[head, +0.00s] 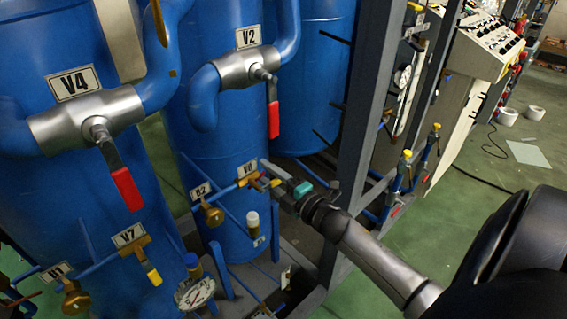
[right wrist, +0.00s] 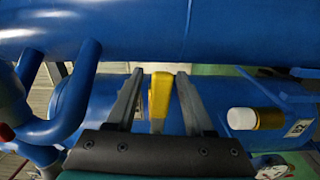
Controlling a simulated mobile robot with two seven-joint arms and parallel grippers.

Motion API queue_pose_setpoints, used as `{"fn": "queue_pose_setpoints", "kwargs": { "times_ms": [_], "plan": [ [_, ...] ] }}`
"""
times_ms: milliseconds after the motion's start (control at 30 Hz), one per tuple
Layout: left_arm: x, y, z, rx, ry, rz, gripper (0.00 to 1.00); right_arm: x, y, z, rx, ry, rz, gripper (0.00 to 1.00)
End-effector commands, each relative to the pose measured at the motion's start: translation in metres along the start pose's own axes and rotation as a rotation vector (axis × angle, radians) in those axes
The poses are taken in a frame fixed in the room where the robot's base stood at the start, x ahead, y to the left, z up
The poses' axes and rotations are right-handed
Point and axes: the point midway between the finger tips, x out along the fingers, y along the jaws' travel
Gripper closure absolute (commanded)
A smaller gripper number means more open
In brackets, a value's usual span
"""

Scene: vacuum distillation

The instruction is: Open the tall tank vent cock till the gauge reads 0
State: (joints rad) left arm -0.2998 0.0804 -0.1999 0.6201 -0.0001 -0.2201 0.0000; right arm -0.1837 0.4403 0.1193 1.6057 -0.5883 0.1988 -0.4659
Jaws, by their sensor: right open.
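A small brass cock with a yellow handle sits under a tag that seems to read V8 (head: 247,170), on thin blue piping in front of a tall blue tank (head: 225,120). My right gripper (head: 268,178) reaches it from the right. In the right wrist view the yellow handle (right wrist: 158,95) lies between the two spread fingers (right wrist: 158,80), with a gap on each side. A round white gauge (head: 196,294) is low in the head view; its reading is too small to tell. My left gripper is not in view.
Valves V4 (head: 85,115) and V2 (head: 250,68) have red handles hanging down. V7 (head: 130,240) has a yellow handle. A white-capped fitting (head: 252,222) stands just below my right gripper. A grey frame post (head: 355,130) rises behind it. Green floor (head: 500,200) is open to the right.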

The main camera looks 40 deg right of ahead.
Motion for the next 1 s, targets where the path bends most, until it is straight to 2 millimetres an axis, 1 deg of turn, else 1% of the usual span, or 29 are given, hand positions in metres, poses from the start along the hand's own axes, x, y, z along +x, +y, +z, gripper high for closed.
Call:
{"fn": "queue_pose_setpoints", "kwargs": {
  "times_ms": [167,800,1000],
  "plan": [
    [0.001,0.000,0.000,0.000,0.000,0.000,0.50,-0.019,-0.002,0.000,0.001,0.000,-0.003,0.47],
    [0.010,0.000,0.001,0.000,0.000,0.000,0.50,-0.124,-0.002,0.000,0.001,-0.002,-0.003,0.47],
    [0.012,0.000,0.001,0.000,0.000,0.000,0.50,-0.144,-0.001,0.000,0.001,0.000,-0.001,0.47]
  ]
}}
